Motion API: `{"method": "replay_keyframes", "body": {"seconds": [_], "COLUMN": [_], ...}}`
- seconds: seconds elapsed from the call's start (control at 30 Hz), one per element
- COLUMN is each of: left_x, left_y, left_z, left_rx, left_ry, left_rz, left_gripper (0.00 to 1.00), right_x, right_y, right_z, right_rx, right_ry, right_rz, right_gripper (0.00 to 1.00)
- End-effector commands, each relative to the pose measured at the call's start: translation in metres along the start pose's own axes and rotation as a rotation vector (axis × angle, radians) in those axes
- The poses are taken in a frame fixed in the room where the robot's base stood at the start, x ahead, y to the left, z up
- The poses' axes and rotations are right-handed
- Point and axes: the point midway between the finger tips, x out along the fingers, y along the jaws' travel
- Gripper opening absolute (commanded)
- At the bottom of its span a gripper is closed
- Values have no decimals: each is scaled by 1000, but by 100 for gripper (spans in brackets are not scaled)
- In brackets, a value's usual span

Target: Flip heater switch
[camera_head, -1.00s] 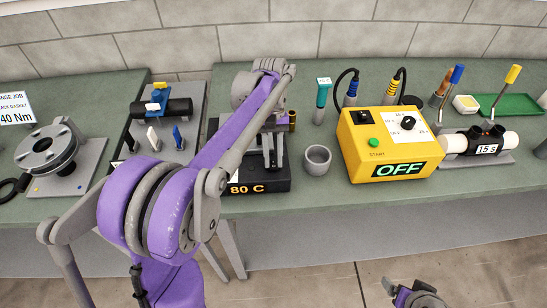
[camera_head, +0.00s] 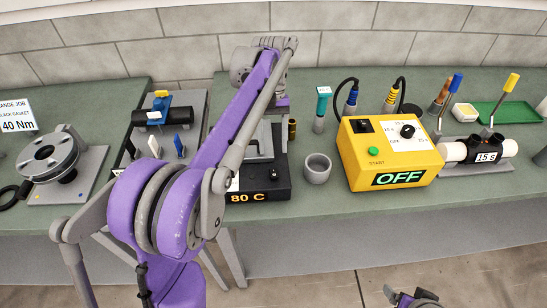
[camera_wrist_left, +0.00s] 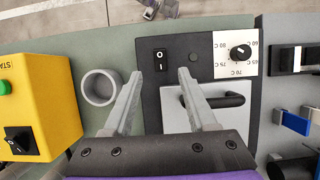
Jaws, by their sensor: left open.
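The heater is a dark box (camera_head: 270,191) with a lit "80 C" display, on the green bench left of the yellow box. My left arm partly covers it in the head view. In the left wrist view the heater's black rocker switch (camera_wrist_left: 160,60), marked O and I, sits on its panel (camera_wrist_left: 194,45) beside a dial (camera_wrist_left: 240,52). My left gripper (camera_wrist_left: 160,80) is open and empty, its fingertips either side of the switch in that view; the height gap cannot be told. My right gripper (camera_head: 414,298) shows only partly at the bottom edge, away from the heater.
A grey cup (camera_head: 317,168) stands right of the heater. The yellow box (camera_head: 398,178) reads OFF and has its own black switch (camera_head: 364,126). A black handle (camera_wrist_left: 222,101) crosses the heater's pale plate. A pipe clamp fixture (camera_head: 163,118) lies left.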

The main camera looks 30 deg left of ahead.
Motion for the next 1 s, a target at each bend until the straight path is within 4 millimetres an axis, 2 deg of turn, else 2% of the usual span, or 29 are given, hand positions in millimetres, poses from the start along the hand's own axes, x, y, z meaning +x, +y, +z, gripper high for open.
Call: {"method": "replay_keyframes", "body": {"seconds": [0.1, 0.3, 0.83, 1.0], "left_x": [-22, -39, -40, -30], "left_y": [0, 0, 0, 2], "left_z": [0, 0, 1, 13], "left_rx": [-1, -1, 0, 39], "left_ry": [1, 0, 1, 60], "left_rz": [1, 0, 0, 5], "left_gripper": [57, 57, 57, 57], "right_x": [-3, -4, -4, -4], "right_y": [0, 0, 0, 0], "right_z": [-3, -4, -4, -4], "right_rx": [0, 0, 0, 0], "right_ry": [3, 4, 4, 4], "right_rz": [0, 0, 0, 0], "right_gripper": [87, 87, 87, 87]}}
